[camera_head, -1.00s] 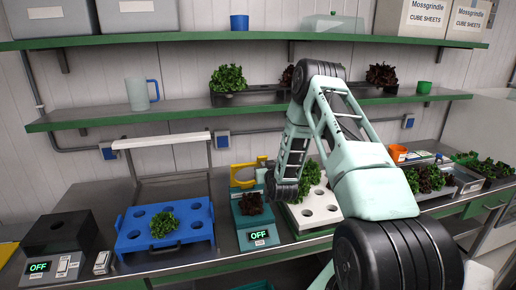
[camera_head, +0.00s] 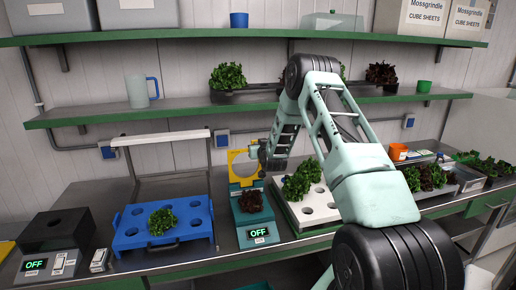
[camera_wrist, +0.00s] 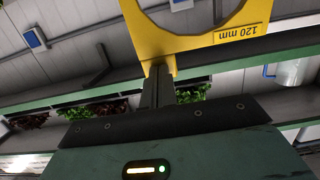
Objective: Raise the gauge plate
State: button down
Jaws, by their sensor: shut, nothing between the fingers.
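The gauge plate (camera_head: 233,170) is yellow with a round opening and stands upright at the back of the teal station (camera_head: 252,212). The wrist view shows the plate (camera_wrist: 190,45) close up, with its "120 mm" label upside down. My gripper (camera_head: 258,153) is at the plate's upper right side. Its dark fingers (camera_wrist: 160,72) are shut and empty, their tips at the small tab on the plate's edge. I cannot tell whether they touch.
A blue tray (camera_head: 125,240) with one green lettuce stands left of the station, and a white tray (camera_head: 291,213) with lettuces stands right. A dark box (camera_head: 58,232) is at far left. Green-edged shelves (camera_head: 180,107) hang above the counter.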

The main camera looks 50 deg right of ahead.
jog(key=shift+w+d+r, duration=0.15)
jog(key=shift+w+r, duration=0.1)
jog(key=shift+r, duration=0.15)
jog(key=f+b+v, duration=0.1)
jog(key=v, duration=0.5)
jog(key=shift+s+f, duration=0.3)
jog(key=shift+s, duration=0.05)
dwell(0.4)
